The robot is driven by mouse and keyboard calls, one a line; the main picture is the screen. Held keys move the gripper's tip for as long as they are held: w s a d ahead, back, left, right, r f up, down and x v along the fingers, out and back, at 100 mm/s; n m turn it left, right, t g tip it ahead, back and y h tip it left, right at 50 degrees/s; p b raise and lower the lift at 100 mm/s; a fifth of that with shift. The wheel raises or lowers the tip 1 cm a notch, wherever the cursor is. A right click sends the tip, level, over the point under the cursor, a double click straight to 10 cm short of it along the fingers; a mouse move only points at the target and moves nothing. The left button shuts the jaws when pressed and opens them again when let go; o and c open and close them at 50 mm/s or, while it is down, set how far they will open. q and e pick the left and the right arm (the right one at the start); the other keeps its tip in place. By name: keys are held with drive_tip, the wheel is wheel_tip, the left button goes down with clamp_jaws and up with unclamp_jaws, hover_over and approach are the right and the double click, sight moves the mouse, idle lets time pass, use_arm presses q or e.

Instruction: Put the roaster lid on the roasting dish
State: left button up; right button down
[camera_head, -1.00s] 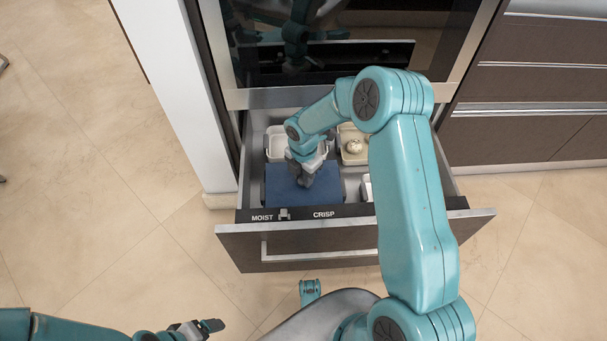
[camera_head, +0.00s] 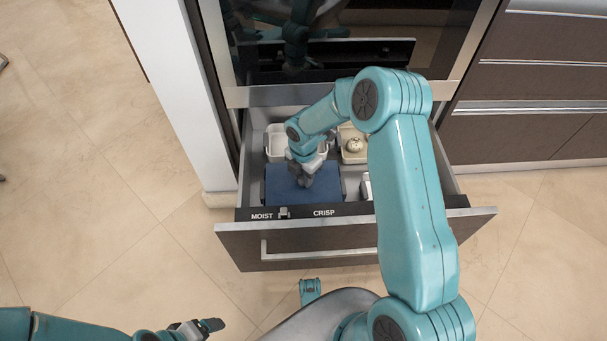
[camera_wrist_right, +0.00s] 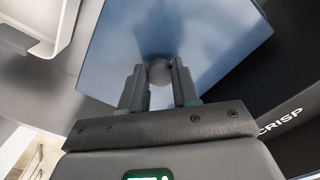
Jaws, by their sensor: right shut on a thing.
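The blue roaster lid (camera_head: 322,183) lies level in the open drawer, toward its front left. It also fills the upper middle of the right wrist view (camera_wrist_right: 215,40). The dish under the lid is hidden; only dark parts show at the lid's side edges. My right gripper (camera_head: 304,180) is over the lid. In the right wrist view its two fingers are shut on the lid's round grey knob (camera_wrist_right: 159,72). My left gripper (camera_head: 212,325) is low at the left, away from the drawer; its jaw opening does not show clearly.
The open drawer (camera_head: 300,240) has a front strip marked MOIST and CRISP. Behind the lid stand a white container (camera_head: 275,143) and a cream container (camera_head: 347,131) with a round pale item in it. An oven door (camera_head: 350,60) rises above. Floor at the left is clear.

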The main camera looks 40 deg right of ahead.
drive_tip(key=shift+f+b, duration=0.45)
drive_tip(key=shift+f, duration=0.2)
drive_tip(key=c, duration=0.8)
unclamp_jaws()
drive_tip(key=shift+o, duration=0.2)
drive_tip(key=shift+r, duration=0.3)
wheel_tip(320, 180, up, 16)
drive_tip(key=p, duration=0.5)
drive_tip(key=shift+p, duration=0.35)
